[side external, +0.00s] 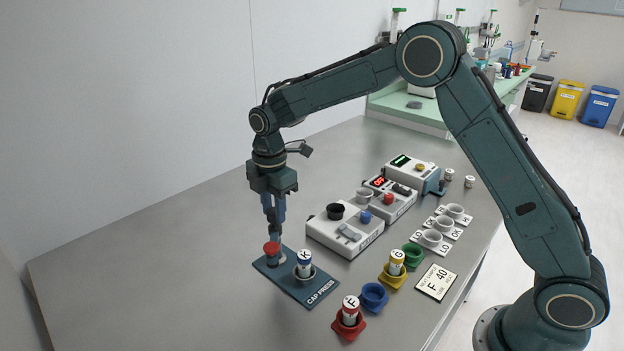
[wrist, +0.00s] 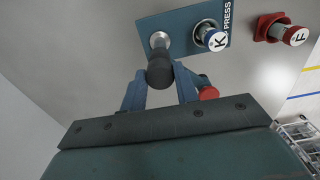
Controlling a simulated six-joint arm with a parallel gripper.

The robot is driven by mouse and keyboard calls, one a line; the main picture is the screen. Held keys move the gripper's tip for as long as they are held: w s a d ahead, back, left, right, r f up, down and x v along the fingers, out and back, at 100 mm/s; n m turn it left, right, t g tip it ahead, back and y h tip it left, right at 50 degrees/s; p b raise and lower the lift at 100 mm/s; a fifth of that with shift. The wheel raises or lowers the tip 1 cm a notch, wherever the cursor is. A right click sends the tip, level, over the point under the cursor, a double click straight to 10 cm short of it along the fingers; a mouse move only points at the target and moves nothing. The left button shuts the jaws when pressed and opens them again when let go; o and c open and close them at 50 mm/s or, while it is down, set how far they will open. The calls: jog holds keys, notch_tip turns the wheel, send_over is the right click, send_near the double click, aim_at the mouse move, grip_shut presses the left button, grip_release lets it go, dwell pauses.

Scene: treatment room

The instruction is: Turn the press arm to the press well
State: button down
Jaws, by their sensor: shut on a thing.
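The cap press is a blue plate labelled CAP PRESS (side external: 318,291) on the table. A vial marked K (side external: 304,262) stands upright in its press well (side external: 304,275), and also shows in the wrist view (wrist: 216,40). A silver post (wrist: 159,41) rises beside the well. The dark rounded part of the press arm (wrist: 160,70) sits by the post, between the fingers of my gripper (wrist: 160,88). A red knob (wrist: 208,93) shows just right of the right finger; in the side view the red knob (side external: 271,248) is below my gripper, left of the well. The exact contact is partly hidden.
A vial marked F (side external: 350,308) stands in a red holder near the front. Blue (side external: 373,296), yellow (side external: 391,278) and green (side external: 413,255) holders stand to the right. White instrument boxes (side external: 345,228) stand behind the press. The table's left side is clear.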

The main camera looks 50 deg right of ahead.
jog(key=n, duration=0.4)
jog(key=shift+n, duration=0.3)
jog(key=n, duration=0.4)
jog(key=shift+n, duration=0.3)
jog(key=c, duration=1.1)
grip_release()
jog(key=shift+o, duration=0.2)
jog(key=shift+r, duration=0.1)
notch_tip(320, 180, up, 14)
